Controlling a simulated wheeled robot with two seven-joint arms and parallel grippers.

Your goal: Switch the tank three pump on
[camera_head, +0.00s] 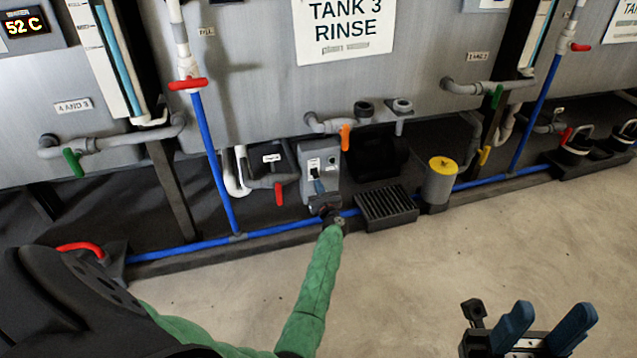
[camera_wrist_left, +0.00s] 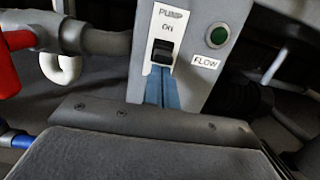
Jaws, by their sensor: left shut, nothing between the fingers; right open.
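The tank three pump box (camera_head: 321,165) is a grey upright box below the TANK 3 RINSE sign (camera_head: 345,28). In the left wrist view its front (camera_wrist_left: 208,70) carries a black rocker switch (camera_wrist_left: 162,51) under the words PUMP and ON, and a round green FLOW light (camera_wrist_left: 217,36). I cannot tell whether the light is lit. My left gripper (camera_head: 319,187) is shut and empty, its blue fingertips (camera_wrist_left: 161,88) right at the lower edge of the switch; I cannot tell if they touch it. My right gripper (camera_head: 543,325) is open and empty above the floor at the lower right.
A red-handled valve (camera_head: 278,193) is left of the box and an orange-handled valve (camera_head: 345,137) above its right side. A black floor grate (camera_head: 386,207) and a grey canister with a yellow lid (camera_head: 439,180) stand to the right. A blue pipe (camera_head: 280,228) runs low along the front. The floor (camera_head: 450,260) is clear.

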